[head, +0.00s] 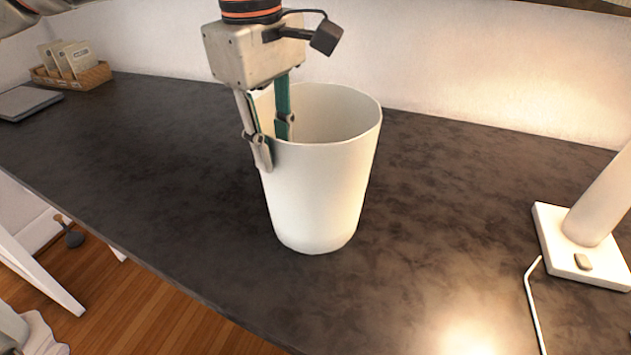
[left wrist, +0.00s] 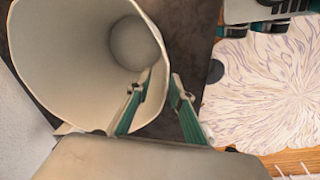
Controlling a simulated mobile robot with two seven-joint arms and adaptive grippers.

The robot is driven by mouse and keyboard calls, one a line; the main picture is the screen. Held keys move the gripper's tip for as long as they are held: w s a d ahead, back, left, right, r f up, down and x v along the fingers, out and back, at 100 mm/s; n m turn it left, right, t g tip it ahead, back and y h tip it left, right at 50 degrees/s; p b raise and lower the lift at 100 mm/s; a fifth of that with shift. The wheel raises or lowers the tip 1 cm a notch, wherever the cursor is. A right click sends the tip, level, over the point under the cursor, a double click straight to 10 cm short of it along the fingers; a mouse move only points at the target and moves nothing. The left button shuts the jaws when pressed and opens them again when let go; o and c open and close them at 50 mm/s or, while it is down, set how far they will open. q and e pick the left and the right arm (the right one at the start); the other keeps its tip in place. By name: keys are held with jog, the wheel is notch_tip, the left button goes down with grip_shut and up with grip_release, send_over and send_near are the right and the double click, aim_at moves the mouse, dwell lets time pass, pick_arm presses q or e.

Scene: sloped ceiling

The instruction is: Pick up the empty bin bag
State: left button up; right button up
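No bin bag can be made out; a tall white bin (head: 318,205) stands upright on the dark counter in the head view. It looks empty, and its pale inside and round bottom show in the left wrist view (left wrist: 135,45). My left gripper (head: 274,150) reaches down over the bin's near-left rim, one finger inside and one outside. In the left wrist view its fingertips (left wrist: 165,82) are close together with the bin wall between them, and it appears shut on that wall.
The dark counter (head: 170,165) is clear around the bin. A white lamp base (head: 560,240) with a cable stands at the right. A wooden box of packets (head: 75,70) and a grey flat object (head: 25,102) lie at the far left. A wall runs behind.

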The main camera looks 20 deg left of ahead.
pick_arm(q)
grip_shut()
jog(key=shift+r, duration=0.15)
